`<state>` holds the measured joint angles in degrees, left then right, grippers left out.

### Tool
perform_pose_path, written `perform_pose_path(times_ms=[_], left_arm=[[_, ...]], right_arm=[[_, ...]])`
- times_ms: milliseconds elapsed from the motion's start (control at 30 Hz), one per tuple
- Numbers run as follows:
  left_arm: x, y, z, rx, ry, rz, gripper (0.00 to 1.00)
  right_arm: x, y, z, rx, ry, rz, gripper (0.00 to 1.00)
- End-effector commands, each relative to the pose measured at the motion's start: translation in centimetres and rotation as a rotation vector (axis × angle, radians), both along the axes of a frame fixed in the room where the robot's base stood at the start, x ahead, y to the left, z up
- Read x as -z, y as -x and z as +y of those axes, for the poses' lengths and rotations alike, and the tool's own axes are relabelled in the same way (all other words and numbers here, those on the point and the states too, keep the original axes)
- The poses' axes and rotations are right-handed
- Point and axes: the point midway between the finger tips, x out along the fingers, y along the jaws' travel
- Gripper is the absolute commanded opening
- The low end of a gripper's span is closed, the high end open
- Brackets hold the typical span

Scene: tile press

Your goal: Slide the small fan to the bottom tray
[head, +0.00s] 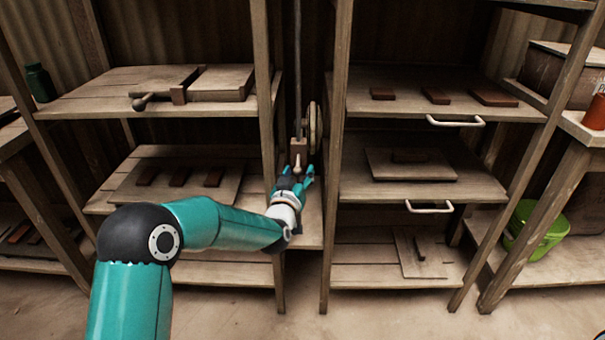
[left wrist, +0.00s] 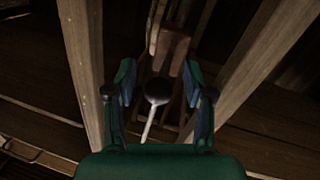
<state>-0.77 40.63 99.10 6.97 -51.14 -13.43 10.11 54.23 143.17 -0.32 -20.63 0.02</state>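I cannot make out a clear small fan in either view. A vertical rod (head: 298,70) between the two shelf units carries a wooden block (head: 299,148), with a pale round disc (head: 314,127) beside it. My left gripper (head: 299,176) is just below the block. In the left wrist view its fingers (left wrist: 158,78) are apart, with a dark round knob (left wrist: 157,90) on a pale stem between them; finger contact is not clear. The right unit's bottom shelf (head: 365,270) holds a board (head: 411,262) with a dark bar (head: 420,247). My right gripper is out of view.
The right unit's top shelf (head: 380,109) has small brown tiles (head: 436,95) and a white handle (head: 455,121); its middle shelf (head: 361,192) has another handle (head: 429,207). Wooden posts (head: 337,150) stand close beside my gripper. A green bucket (head: 535,230) stands at right.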

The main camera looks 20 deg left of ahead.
Motion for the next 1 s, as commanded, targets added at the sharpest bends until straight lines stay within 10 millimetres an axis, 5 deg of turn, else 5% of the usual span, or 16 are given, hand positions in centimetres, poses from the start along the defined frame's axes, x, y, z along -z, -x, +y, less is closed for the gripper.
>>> perform_pose_path(times_ms=[433,1000], left_arm=[[-0.3,1.2,-0.1,-0.001,-0.001,-0.006,0.53],[-0.1,10.5,-0.9,0.0,0.001,-0.003,0.53]], right_arm=[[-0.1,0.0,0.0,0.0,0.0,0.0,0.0],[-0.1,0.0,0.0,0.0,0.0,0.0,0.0]])
